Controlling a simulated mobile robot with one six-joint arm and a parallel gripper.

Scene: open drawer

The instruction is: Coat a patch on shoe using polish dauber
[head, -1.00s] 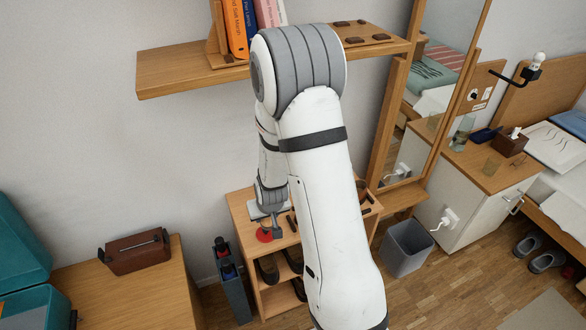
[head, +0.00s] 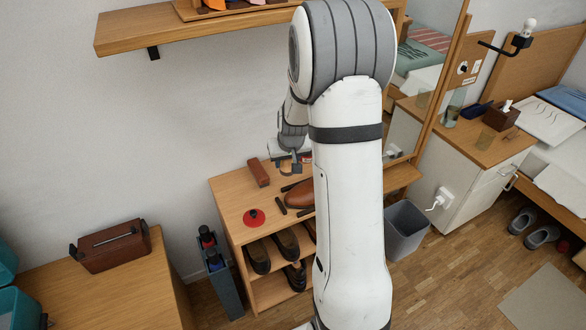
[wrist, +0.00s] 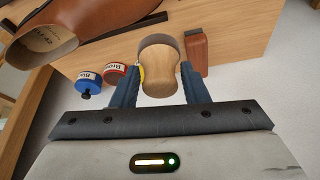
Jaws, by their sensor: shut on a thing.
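My gripper (wrist: 157,92) is shut on a wooden-handled brush-like piece (wrist: 161,68), likely the polish dauber; its dark head points away from me. In the head view my gripper (head: 291,168) is over the back of the wooden shoe rack's top, partly hidden by my arm. The brown leather shoe (wrist: 110,20) fills the upper left of the wrist view, apart from the held piece. It also shows in the head view (head: 300,195), partly behind my arm. Blue (wrist: 88,80), red (wrist: 114,72) and yellow (wrist: 142,73) round tins stand near the gripper.
A brown block-like brush (head: 258,172) lies on the rack top, left of my gripper. A red disc with a dark knob (head: 254,217) lies near the rack's front left. Dark shoes fill the shelves below. A wall shelf (head: 180,27) hangs above.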

